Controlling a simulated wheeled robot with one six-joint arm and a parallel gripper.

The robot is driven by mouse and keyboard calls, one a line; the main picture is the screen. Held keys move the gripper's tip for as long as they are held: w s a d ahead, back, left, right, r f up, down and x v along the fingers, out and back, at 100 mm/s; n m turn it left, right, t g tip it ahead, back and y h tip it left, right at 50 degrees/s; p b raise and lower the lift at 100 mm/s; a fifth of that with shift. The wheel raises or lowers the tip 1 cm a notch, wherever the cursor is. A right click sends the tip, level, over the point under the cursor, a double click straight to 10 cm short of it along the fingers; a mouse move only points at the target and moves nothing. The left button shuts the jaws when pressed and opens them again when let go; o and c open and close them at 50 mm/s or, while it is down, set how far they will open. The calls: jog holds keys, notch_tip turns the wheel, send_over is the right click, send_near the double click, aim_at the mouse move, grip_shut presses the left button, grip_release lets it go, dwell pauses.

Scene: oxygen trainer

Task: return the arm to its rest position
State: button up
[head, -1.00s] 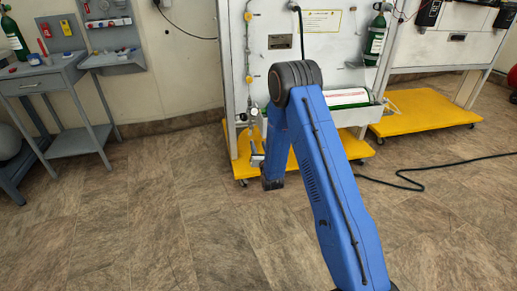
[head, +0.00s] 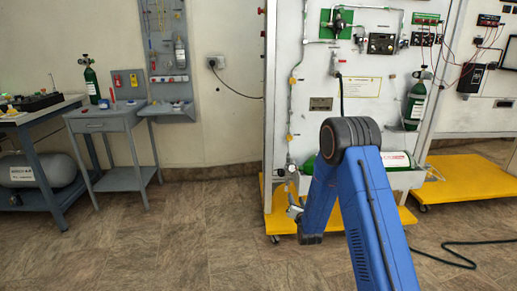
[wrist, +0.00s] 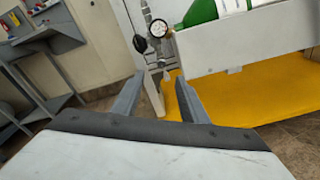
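My blue arm (head: 372,215) reaches forward over the floor, bent at a dark elbow joint, with its front part pointing down. My gripper (head: 295,212) is partly hidden behind the arm in the head view, in front of the trainer's lower left part. In the wrist view my gripper (wrist: 157,97) has its two grey fingers apart, with nothing between them. A pressure gauge (wrist: 158,28) and pipe fittings show beyond the fingertips.
The white trainer panel (head: 300,110) stands on a yellow base (head: 370,218). A green cylinder (wrist: 200,12) lies in a tray there. Grey work tables (head: 105,122) stand left. A dark cable (head: 445,255) lies on the floor at right. The front left floor is clear.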

jog(key=s+d+r+m+g, duration=0.1)
jog(key=s+r+m+g, duration=0.2)
jog(key=r, duration=0.4)
jog(key=s+r+m, duration=0.4)
jog(key=r+m, duration=0.1)
jog(key=r, duration=0.1)
jog(key=s+d+r+m+g, duration=0.25)
jog(key=s+r+m, duration=0.55)
jog(key=s, duration=0.5)
jog(key=s+r+m+g, duration=0.1)
jog(key=s+m, duration=0.4)
jog(key=s, duration=0.8)
jog(key=s+d+r+m+g, duration=0.1)
jog(key=s+m, duration=0.4)
jog(key=s, duration=0.9)
jog(key=s+r+m+g, duration=0.2)
jog(key=s+m+g, duration=0.2)
jog(key=s, duration=0.9)
jog(key=shift+s+d+r+m+g, duration=0.15)
jog(key=shift+s+d+m+g, duration=0.15)
jog(key=shift+s+m+g, duration=0.15)
